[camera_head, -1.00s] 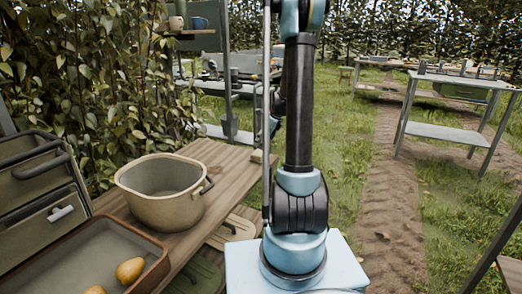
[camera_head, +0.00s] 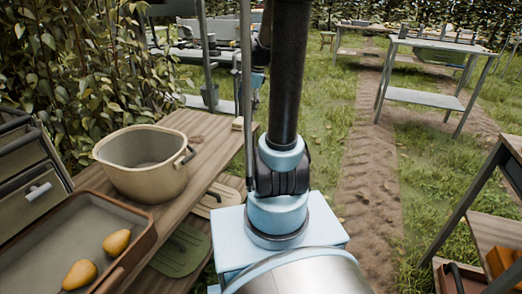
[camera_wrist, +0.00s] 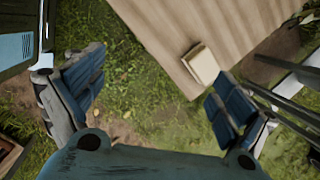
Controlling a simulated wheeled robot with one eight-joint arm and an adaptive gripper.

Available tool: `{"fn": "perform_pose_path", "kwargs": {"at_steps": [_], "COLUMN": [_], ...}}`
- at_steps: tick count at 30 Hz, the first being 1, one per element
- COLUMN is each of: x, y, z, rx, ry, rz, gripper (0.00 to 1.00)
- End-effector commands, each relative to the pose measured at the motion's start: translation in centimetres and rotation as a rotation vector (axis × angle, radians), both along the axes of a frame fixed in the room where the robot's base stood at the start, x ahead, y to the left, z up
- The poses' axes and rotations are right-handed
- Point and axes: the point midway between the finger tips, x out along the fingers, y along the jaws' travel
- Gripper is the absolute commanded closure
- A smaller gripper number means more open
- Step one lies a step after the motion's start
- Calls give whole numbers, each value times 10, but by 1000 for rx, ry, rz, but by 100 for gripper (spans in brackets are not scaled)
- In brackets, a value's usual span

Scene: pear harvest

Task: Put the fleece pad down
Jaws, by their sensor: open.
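A small cream block-like pad (camera_head: 238,123), which may be the fleece pad, lies at the far corner of the wooden bench (camera_head: 205,130) in the head view. What looks like the same pad (camera_wrist: 201,65) lies near the edge of a wooden top in the wrist view. My gripper (camera_wrist: 155,78) is open, with its two blue-padded fingers spread wide and nothing between them. The pad is ahead of the right finger and apart from it.
A beige pot (camera_head: 142,165) stands on the bench. Beside it a brown-rimmed tray (camera_head: 60,225) holds two pears (camera_head: 80,274). A shelf unit (camera_head: 495,165) stands at the right, a metal table (camera_head: 425,98) farther back. Grass and a dirt path (camera_head: 370,185) lie between.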

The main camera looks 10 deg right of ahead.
Motion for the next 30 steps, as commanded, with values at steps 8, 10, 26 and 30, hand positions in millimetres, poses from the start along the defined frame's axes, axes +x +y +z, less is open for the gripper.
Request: {"fn": "perform_pose_path", "kwargs": {"at_steps": [8, 10, 26, 30], "x": [-78, -97, -227, -254], "y": [10, 11, 11, 9], "z": [9, 9, -25, -41], "rx": [-124, -154, -375, -424], "ry": [-62, -75, -145, -153], "rz": [346, 435, 1120, 1288], "gripper": [6, 6, 6, 6]}}
